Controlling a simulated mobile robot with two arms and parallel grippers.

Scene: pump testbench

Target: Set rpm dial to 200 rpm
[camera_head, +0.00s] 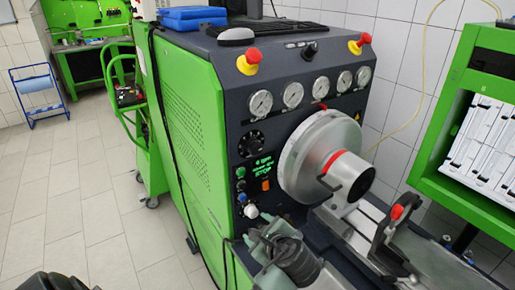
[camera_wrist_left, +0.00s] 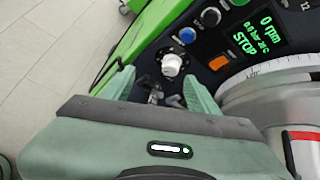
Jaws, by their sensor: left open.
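The green testbench's dark front panel has a large black dial (camera_head: 251,144) with a scale around it. Its pointer setting is too small to read. Below it a display (camera_head: 262,165) glows green; in the left wrist view the display (camera_wrist_left: 258,32) reads 0 rpm and STOP. A white knob (camera_head: 251,211) sits low on the panel. I see no label showing which of the two is the rpm dial. My left gripper (camera_head: 260,232) is open in front of the lower panel. In the left wrist view the white knob (camera_wrist_left: 172,65) shows just beyond the open fingers (camera_wrist_left: 158,80), apparently untouched.
An orange switch (camera_head: 266,185) and small buttons sit near the display. The silver round chuck (camera_head: 310,160) juts out right of the panel. Pressure gauges (camera_head: 292,93) and red emergency buttons (camera_head: 249,61) are above. A green shelf (camera_head: 455,125) stands at right.

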